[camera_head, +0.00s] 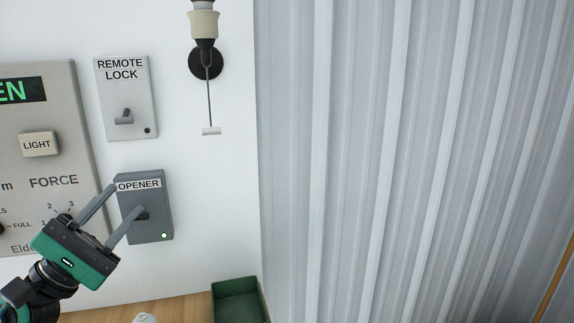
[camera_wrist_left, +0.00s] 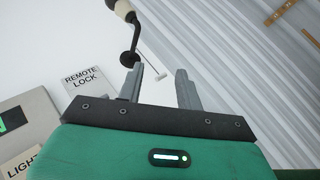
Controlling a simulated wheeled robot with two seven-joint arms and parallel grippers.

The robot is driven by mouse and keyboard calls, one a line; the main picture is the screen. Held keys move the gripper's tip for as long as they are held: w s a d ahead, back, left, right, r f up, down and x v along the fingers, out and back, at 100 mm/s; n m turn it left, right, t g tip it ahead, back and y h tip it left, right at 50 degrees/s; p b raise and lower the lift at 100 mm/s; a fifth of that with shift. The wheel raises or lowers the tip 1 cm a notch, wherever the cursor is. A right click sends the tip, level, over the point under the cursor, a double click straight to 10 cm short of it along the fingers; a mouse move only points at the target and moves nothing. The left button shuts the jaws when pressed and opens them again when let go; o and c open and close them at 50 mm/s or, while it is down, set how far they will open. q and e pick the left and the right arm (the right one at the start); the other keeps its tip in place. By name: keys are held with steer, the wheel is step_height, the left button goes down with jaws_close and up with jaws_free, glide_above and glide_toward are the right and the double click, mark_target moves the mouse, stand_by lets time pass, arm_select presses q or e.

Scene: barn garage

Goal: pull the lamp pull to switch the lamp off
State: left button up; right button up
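The lamp pull (camera_head: 211,131) is a small pale bar on the end of a thin dark cord. It hangs from the wall lamp (camera_head: 203,25), which has a cream collar and a round black wall mount. My left gripper (camera_head: 126,197) is open and empty, below and to the left of the pull, in front of the grey opener box. In the left wrist view the pull (camera_wrist_left: 160,76) shows beyond the fingertips, between the two fingers and apart from them. The lamp's bulb is out of view. My right gripper is not in view.
The opener box (camera_head: 158,228) and remote lock box (camera_head: 142,95) are on the white wall left of the pull. A larger control panel (camera_head: 62,110) is further left. A green bin (camera_head: 238,284) stands below on a wooden surface. Corrugated metal (camera_head: 400,150) fills the right.

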arm_select(q)
steer(key=w+a+f+n+t+y, duration=0.1)
steer(key=a+f+n+t+y, duration=0.3)
steer(key=n+y, duration=0.8)
steer(key=w+a+f+n+t+y, duration=0.2)
steer(key=f+n+y, duration=0.45)
steer(key=n, duration=1.05)
steer(key=s+f+n+g+y, duration=0.2)
steer(key=s+f+n+g, duration=0.15)
steer(key=f+n, duration=0.6)
steer(key=s+f+n+g+y, duration=0.25)
steer(key=f+n+g, duration=0.35)
steer(key=f, duration=0.6)
steer(key=s+d+f+n+g+h, duration=0.2)
steer(key=s+d+f+n+g, duration=0.35)
steer(key=s+f, duration=0.4)
steer(key=s+d+f+n+g+h, duration=0.35)
steer(key=s+f+n+g, duration=0.2)
steer(key=s+f, duration=0.35)
step_height(320, 180, down, 31)
steer(key=s+y, duration=0.1)
steer(key=s+a+f+g, duration=0.1)
steer(key=s+a+f, duration=0.2)
steer(key=s+f, duration=1.5)
steer(key=shift+s+a+f, duration=0.15)
steer(key=shift+s, duration=0.4)
